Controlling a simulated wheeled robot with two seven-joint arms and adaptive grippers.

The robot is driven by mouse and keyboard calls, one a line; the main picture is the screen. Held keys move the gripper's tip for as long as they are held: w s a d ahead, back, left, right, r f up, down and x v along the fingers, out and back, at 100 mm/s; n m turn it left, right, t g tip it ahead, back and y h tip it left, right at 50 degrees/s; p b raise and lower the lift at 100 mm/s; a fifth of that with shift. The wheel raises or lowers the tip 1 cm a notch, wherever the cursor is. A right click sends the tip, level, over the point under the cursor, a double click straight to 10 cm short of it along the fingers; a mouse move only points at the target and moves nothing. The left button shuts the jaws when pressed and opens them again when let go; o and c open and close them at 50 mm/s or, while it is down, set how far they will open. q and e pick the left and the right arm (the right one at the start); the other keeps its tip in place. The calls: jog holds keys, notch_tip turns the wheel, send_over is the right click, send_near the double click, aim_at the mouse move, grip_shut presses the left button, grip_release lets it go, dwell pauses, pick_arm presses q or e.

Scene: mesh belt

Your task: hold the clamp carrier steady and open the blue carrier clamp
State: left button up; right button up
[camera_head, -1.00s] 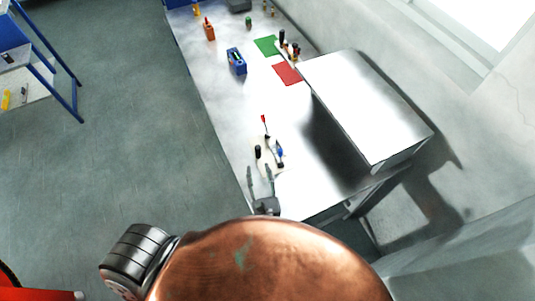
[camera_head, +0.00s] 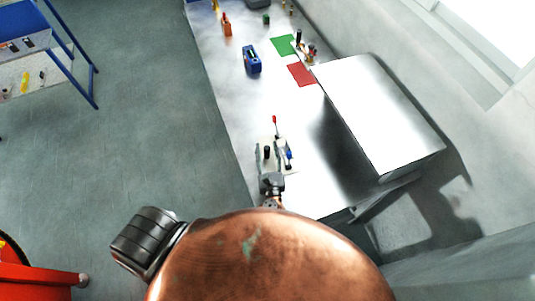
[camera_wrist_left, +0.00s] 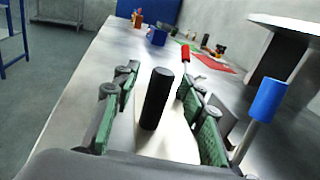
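The clamp carrier is a cream plate (camera_head: 290,168) on the bench near its left edge; it also shows in the left wrist view (camera_wrist_left: 172,146). A black upright post (camera_wrist_left: 157,98) stands on it. To its right is the clamp with the blue handle (camera_wrist_left: 267,99), which shows small in the head view (camera_head: 289,154). A red-tipped handle (camera_wrist_left: 186,56) reaches out beyond the post. My left gripper (camera_head: 268,152) is open, its green-padded fingers on either side of the black post, with gaps visible in the left wrist view. My right gripper is not in view.
A raised metal box-like surface (camera_head: 375,105) stands right of the carrier. A blue holder (camera_head: 251,60), an orange item (camera_head: 226,25), and red (camera_head: 302,74) and green (camera_head: 283,46) mats lie farther along the bench. The bench between them and the carrier is clear.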

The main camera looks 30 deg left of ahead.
pick_arm(q)
jog(key=shift+c, duration=0.3)
grip_shut()
dwell(0.4)
jog(key=shift+c, duration=0.3)
grip_release()
jog(key=shift+c, duration=0.2)
grip_shut()
dwell(1.0)
